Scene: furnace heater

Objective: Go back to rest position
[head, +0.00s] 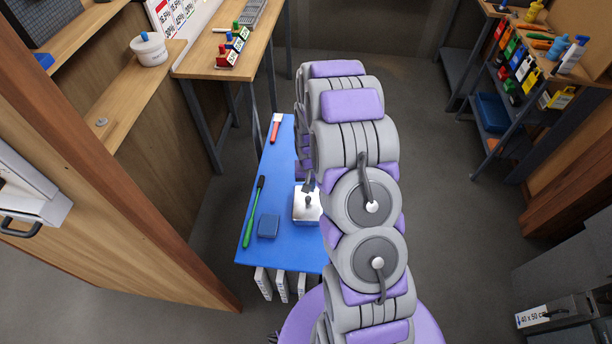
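My arm rises from the bottom of the head view and folds over the right part of a blue table (278,252). My gripper (309,184) is mostly hidden behind my arm links; only a small dark part that seems to belong to it shows just above a silver box (305,215) with a dark knob on top. I cannot tell whether it touches the knob or whether its fingers are open or shut.
The table also bears a blue pad (268,227), a green-handled tool (249,228) and a red-handled tool (275,131). A wooden workbench (205,60) stands at the upper left. A shelf rack (490,100) stands at the right. Open grey floor (450,210) lies right of my arm.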

